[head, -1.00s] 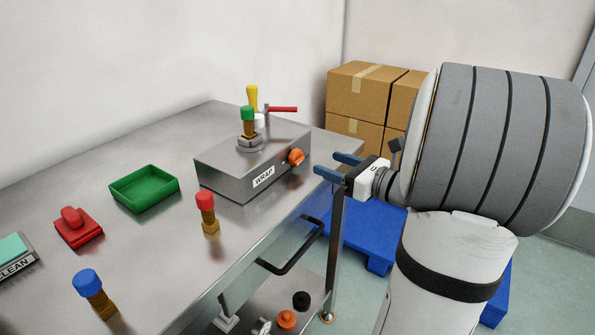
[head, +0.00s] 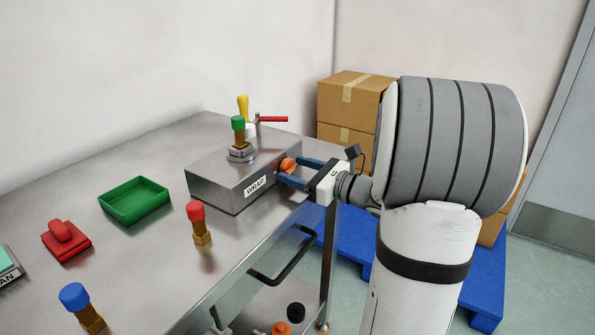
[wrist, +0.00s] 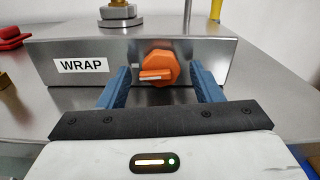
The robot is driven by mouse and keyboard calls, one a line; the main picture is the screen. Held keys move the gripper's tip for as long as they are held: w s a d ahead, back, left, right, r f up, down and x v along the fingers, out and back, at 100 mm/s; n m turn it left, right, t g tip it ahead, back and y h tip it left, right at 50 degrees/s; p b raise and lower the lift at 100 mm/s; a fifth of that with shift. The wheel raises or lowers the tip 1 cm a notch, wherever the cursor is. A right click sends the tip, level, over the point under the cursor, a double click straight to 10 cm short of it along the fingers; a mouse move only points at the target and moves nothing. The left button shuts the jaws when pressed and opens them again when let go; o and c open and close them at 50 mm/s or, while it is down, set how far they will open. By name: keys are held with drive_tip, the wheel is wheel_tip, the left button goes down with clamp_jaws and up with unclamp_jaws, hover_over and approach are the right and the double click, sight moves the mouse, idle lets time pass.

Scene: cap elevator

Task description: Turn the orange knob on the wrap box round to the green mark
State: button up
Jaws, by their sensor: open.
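The wrap box (head: 215,188) is a grey metal box with a WRAP label, standing on the steel table. Its orange knob (head: 287,165) is on the face towards my gripper. In the wrist view the orange knob (wrist: 158,68) has a pale pointer bar lying roughly level, its end to the left. My gripper (head: 293,171) is open, with its blue fingers at the knob. In the wrist view my gripper (wrist: 160,78) has one finger on each side of the knob, with gaps showing. I cannot make out the green mark in any view.
A green-capped bottle (head: 239,135) stands on the box, with a yellow handle (head: 243,108) and red lever (head: 272,119) behind. A red-capped bottle (head: 198,222), green tray (head: 134,200), red block (head: 66,240) and blue-capped bottle (head: 80,303) are on the table. Cardboard boxes (head: 350,100) stand behind.

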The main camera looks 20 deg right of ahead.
drive_tip(key=shift+c, duration=0.6)
drive_tip(key=c, duration=0.7)
drive_tip(key=shift+a, duration=0.2)
drive_tip(key=shift+c, duration=0.5)
drive_tip(key=shift+d+f, duration=0.1)
drive_tip(key=shift+d, duration=0.05)
drive_tip(key=m+b, duration=0.3)
drive_tip(key=shift+f+m, duration=0.1)
drive_tip(key=shift+m, duration=0.3)
drive_tip(key=m+b, duration=0.1)
drive_tip(key=m, duration=0.2)
drive_tip(key=shift+m+b, duration=0.4)
drive_tip(key=shift+m, duration=0.9)
